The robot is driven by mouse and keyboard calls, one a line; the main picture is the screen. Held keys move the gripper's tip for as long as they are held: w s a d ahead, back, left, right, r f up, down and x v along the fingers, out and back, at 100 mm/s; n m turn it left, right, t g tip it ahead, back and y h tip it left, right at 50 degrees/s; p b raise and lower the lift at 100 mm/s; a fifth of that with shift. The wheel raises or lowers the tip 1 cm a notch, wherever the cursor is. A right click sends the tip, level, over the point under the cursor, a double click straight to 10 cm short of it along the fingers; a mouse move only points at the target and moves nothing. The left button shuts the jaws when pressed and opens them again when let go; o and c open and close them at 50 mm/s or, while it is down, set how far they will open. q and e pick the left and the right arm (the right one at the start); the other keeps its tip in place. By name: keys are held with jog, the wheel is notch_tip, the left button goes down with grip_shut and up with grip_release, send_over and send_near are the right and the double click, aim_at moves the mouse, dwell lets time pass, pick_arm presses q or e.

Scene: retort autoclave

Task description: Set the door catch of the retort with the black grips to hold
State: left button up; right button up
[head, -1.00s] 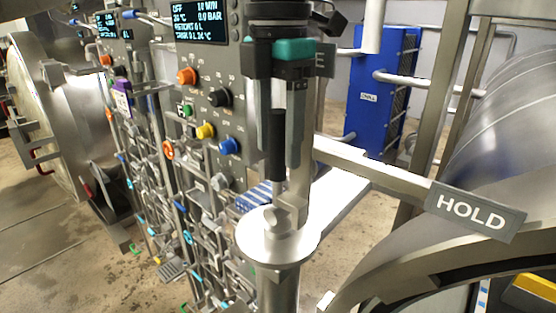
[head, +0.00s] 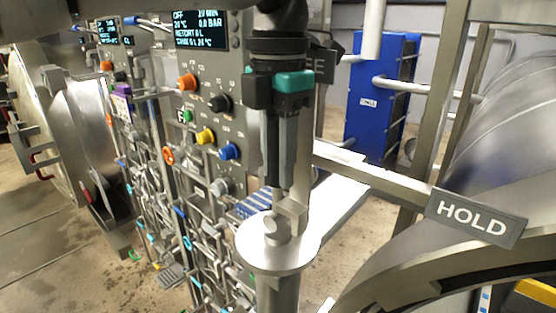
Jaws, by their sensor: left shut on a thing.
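The door catch stands on a round metal plate (head: 252,240) atop a post in the middle of the head view. Its metal crank foot (head: 292,212) shows above the plate; the upright black grip above it is hidden by my fingers. My left gripper (head: 280,180), with a teal band, points straight down from above and is shut on the grip. A HOLD sign (head: 470,215) sits on a metal arm to the right of the catch. Behind my gripper is another sign (head: 325,65), mostly hidden, with only its end letters showing. My right gripper is not in view.
A control panel (head: 205,100) with coloured knobs and a screen stands close on the left, with valves and pipes below. A blue plate unit (head: 378,100) is behind. A large metal vessel (head: 510,150) fills the right side. An open round door (head: 75,115) is far left.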

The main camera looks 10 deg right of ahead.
pick_arm(q)
grip_shut()
dwell(0.8)
jog(key=shift+s+d+f+t+y+b, duration=0.3)
jog(key=shift+s+d+t+y+b, duration=0.25)
jog(key=shift+s+t+y+b, duration=0.3)
jog(key=shift+s+d+f+t+y+b, duration=0.25)
jog(key=shift+s+d+t+y+b, duration=0.45)
jog(key=shift+t, duration=0.3)
jog(key=shift+s+d+f+t+y+b, duration=0.3)
jog(key=shift+s+d+t+y+b, duration=0.25)
jog(key=shift+t+b, duration=0.35)
jog(key=shift+a, duration=0.1)
jog(key=o, duration=0.8)
grip_release()
jog(key=shift+r, duration=0.15)
